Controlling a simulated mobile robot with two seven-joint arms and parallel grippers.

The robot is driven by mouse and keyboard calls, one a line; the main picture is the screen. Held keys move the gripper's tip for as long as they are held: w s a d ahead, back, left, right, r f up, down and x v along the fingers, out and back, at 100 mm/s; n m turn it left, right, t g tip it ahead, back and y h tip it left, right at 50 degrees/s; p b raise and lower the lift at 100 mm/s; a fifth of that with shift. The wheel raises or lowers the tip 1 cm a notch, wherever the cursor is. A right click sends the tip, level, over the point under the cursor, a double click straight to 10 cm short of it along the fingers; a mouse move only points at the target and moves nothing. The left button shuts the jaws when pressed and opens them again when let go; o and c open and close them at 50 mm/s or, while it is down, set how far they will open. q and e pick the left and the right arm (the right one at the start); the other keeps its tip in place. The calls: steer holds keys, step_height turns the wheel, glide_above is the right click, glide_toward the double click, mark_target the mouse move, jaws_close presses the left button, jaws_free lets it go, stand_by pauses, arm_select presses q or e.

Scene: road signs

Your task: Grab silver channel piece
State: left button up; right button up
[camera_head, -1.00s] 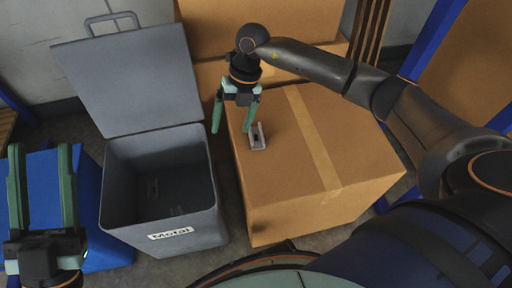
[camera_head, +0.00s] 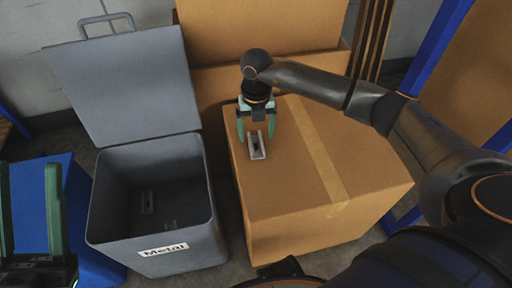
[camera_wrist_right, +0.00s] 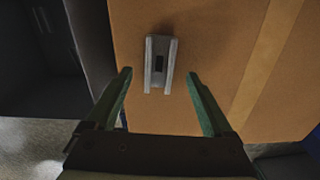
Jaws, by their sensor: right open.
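The silver channel piece (camera_head: 257,147) lies on top of a cardboard box (camera_head: 290,200), near its left edge. In the right wrist view the channel piece (camera_wrist_right: 159,64) has raised sides and a dark slot. My right gripper (camera_head: 256,138) is open and points down just behind the piece. My left gripper (camera_head: 28,170) is open and empty at the left edge of the head view, above a blue surface.
A grey metal bin (camera_head: 165,262) labelled "Metal" stands left of the box, its lid open, with metal pieces (camera_head: 148,202) inside. A blue container (camera_head: 95,235) is further left. More cardboard boxes (camera_head: 262,35) stand behind. The box top right of the piece is clear.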

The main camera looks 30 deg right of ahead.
mark_target(256, 147)
step_height(256, 147, down, 4)
steer(key=shift+r+b, duration=0.2)
steer(key=shift+b, duration=0.35)
steer(key=shift+r, duration=0.1)
jaws_close()
